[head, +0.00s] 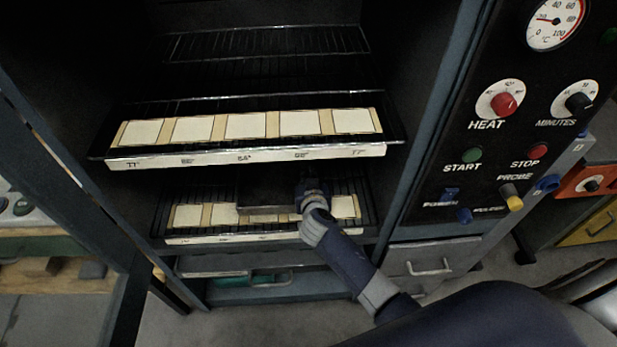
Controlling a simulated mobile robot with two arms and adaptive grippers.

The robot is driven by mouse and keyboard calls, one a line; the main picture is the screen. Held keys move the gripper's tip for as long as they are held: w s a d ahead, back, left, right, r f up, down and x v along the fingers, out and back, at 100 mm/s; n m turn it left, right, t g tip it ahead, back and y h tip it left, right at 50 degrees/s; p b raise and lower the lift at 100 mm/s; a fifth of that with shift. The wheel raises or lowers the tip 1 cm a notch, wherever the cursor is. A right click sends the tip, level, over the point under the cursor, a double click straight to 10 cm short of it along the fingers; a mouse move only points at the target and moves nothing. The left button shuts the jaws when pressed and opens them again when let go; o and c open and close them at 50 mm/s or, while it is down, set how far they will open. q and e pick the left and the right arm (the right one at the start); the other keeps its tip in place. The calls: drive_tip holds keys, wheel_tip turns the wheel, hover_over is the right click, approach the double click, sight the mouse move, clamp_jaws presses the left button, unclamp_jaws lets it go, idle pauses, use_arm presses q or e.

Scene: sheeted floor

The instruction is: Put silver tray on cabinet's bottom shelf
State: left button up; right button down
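The cabinet (398,190) stands open, with wire shelves inside. A small grey, box-like tray (268,209), which looks like the silver tray, is at the lower shelf (365,205), in front of or over its middle cards. Its inside is dark, and I cannot tell whether it rests on the shelf. My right gripper (312,188) is at the tray's right end, against or very close to it. Its fingers are small and dark, so their grip is unclear. My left gripper is out of view.
The shelf above (245,153) carries a row of pale cards and juts forward over the lower one. An empty wire rack (268,42) is higher up. A control panel (500,130) with knobs is at the right. A drawer (430,262) lies below it.

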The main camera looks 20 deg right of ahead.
drive_tip(key=shift+r, duration=0.1)
drive_tip(key=c, duration=1.8)
unclamp_jaws()
drive_tip(key=shift+f, duration=0.25)
drive_tip(key=shift+r, duration=0.1)
drive_tip(key=shift+r, duration=0.2)
drive_tip(key=shift+s+a, duration=0.1)
drive_tip(key=shift+s, duration=0.3)
drive_tip(key=v, duration=1.1)
drive_tip(key=shift+s, duration=0.1)
